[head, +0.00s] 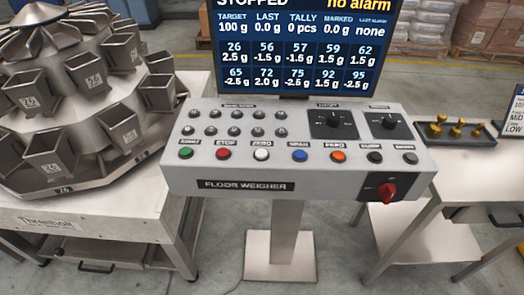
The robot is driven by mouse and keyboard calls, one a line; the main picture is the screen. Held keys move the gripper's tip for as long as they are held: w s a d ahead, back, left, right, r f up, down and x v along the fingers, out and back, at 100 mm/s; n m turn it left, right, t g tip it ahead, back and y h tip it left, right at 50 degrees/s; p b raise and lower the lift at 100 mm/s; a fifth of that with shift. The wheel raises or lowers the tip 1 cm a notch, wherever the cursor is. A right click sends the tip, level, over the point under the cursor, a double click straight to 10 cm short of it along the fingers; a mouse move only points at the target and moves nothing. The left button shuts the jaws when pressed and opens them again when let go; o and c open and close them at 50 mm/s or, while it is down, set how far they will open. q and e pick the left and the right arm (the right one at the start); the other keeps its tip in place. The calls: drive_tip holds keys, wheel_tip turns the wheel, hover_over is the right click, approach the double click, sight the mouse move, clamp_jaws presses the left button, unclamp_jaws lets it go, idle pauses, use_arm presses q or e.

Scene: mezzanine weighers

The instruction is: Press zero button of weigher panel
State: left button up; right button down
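The weigher panel (308,180) is a light grey console on a pedestal in the middle of the head view. Its front edge has the label "FLOOR WEIGHER". The zero button (261,154) is the white round one under the label "ZERO", between the red stop button (223,153) and the blue button (300,155). Nothing covers it. A screen (305,45) behind the panel reads "STOPPED" and "no alarm". Neither of my grippers is in view.
More buttons, two black dials (333,123) and a red rotary switch (387,191) sit on the panel. A multihead weigher (75,100) stands on a table at left. A steel table (465,190) at right holds a dark tray with brass pieces. Grey floor is open in front.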

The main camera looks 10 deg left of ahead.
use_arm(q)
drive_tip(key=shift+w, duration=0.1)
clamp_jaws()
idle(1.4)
